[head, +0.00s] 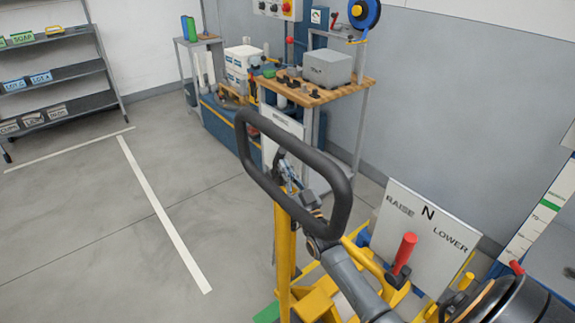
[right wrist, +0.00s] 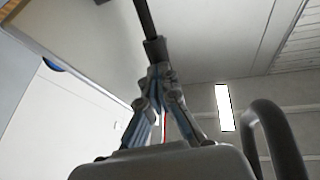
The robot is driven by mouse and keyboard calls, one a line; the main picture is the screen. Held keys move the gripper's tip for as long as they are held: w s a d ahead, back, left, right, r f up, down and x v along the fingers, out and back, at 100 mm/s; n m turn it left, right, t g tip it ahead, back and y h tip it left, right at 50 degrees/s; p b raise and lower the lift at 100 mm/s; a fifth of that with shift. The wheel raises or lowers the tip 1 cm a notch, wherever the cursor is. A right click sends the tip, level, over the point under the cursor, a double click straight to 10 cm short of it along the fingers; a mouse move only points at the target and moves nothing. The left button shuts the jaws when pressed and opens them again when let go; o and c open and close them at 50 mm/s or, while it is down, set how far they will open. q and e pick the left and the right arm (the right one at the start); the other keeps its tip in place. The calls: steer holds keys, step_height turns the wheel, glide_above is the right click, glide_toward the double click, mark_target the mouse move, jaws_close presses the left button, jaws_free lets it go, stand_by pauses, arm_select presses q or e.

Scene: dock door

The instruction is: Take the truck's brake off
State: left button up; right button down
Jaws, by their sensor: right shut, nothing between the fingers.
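The yellow truck (head: 284,255) stands at the lower middle of the head view, with a black looped handle (head: 345,205) on its upright. My right gripper (head: 281,163) is within the handle's loop, its arm coming up from the lower right. In the right wrist view its fingers (right wrist: 157,72) are shut. A dark bar (right wrist: 144,15) meets or passes behind the fingertips; I cannot tell whether they touch. A red-gripped lever (head: 405,250) stands before a white sign reading RAISE, N, LOWER (head: 425,228). No part is clearly marked as the brake. My left gripper is not in view.
A wooden-topped bench (head: 320,92) with a grey box (head: 328,67) stands by the wall behind the handle. A shelf rack (head: 60,75) stands at the far left. The floor left of the truck, with white lines (head: 165,215), is clear.

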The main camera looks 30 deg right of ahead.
mark_target(280, 157)
steer(key=w+r+g+p, duration=0.1)
steer(key=p, duration=0.1)
steer(key=w+r+p, duration=0.1)
steer(key=shift+a+r+n+g+y+p, duration=0.1)
steer(key=shift+r+n+g+y+p, duration=0.1)
steer(key=shift+n+g+y+p, duration=0.15)
steer(key=shift+w+r, duration=0.1)
steer(key=shift+w, duration=0.2)
steer(key=shift+a+b+x, duration=0.2)
steer(key=shift+b+x, duration=0.05)
steer(key=shift+x, duration=0.7)
steer(key=shift+a+b+x, duration=0.2)
steer(key=shift+a+x, duration=0.05)
steer(key=shift+x, duration=0.75)
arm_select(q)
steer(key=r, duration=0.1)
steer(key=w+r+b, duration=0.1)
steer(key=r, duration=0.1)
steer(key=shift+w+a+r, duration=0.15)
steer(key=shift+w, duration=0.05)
arm_select(e)
steer(key=w, duration=0.3)
steer(key=shift+w+a, duration=0.1)
steer(key=shift+a, duration=0.05)
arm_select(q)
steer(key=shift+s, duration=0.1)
